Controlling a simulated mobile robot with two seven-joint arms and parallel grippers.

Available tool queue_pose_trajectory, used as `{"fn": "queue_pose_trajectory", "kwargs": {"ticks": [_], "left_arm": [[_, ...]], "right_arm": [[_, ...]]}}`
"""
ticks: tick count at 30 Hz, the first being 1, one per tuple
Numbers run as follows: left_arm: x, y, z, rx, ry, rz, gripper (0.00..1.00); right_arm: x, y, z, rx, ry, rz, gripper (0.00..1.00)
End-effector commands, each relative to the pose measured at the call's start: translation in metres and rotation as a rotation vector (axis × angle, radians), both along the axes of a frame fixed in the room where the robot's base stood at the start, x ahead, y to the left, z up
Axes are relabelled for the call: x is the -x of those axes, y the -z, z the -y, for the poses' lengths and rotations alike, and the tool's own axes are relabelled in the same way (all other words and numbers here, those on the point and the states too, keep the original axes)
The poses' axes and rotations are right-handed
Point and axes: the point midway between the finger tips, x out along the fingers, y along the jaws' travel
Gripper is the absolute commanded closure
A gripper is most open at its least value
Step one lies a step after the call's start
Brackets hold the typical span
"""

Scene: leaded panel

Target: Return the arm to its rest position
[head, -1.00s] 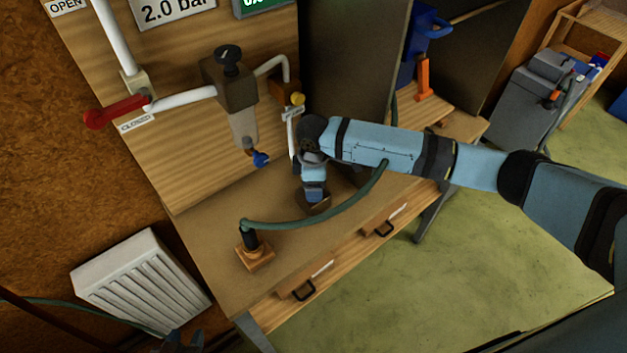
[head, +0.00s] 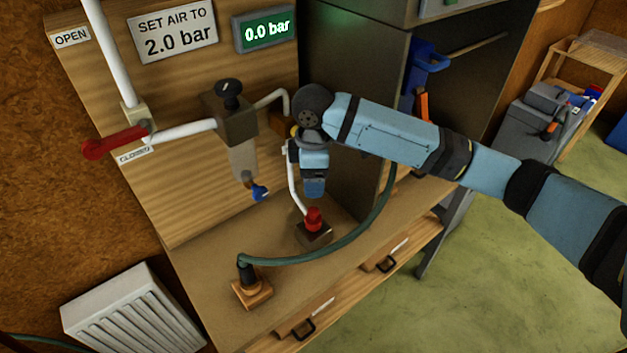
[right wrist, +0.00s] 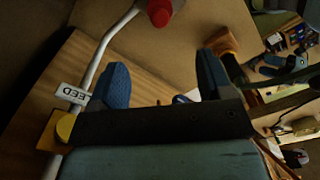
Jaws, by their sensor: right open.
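My right arm (head: 395,135) reaches in from the right across the bench. My right gripper (head: 314,190) points down above the bench top and is apart from the red knob (head: 314,218) on its small dark block. In the right wrist view its two blue fingers (right wrist: 165,80) are spread with nothing held between them. The red knob shows beyond them at the top (right wrist: 159,11). My left gripper is not in view.
A green hose (head: 330,248) curves over the bench from a wooden block (head: 252,292). The regulator (head: 237,120) and red lever (head: 115,143) are left of the arm. The display (head: 265,29) reads 0.0 bar. A dark cabinet (head: 350,70) stands behind. Open floor is at right.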

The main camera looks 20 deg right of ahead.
Motion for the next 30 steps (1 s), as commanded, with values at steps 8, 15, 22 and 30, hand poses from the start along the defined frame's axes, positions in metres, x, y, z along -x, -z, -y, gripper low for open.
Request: {"fn": "queue_pose_trajectory", "kwargs": {"ticks": [8, 15, 22, 30], "left_arm": [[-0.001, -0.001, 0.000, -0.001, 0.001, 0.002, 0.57], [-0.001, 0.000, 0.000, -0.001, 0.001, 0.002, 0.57], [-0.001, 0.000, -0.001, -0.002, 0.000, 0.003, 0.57], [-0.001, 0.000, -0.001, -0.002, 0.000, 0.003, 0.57]], "right_arm": [[0.000, 0.000, 0.000, 0.000, 0.000, 0.000, 0.27], [0.010, 0.010, -0.008, -0.021, -0.001, 0.003, 0.27], [0.063, 0.048, -0.045, -0.158, 0.052, 0.039, 0.27], [0.128, 0.077, -0.057, -0.324, 0.264, 0.099, 0.27]]}}
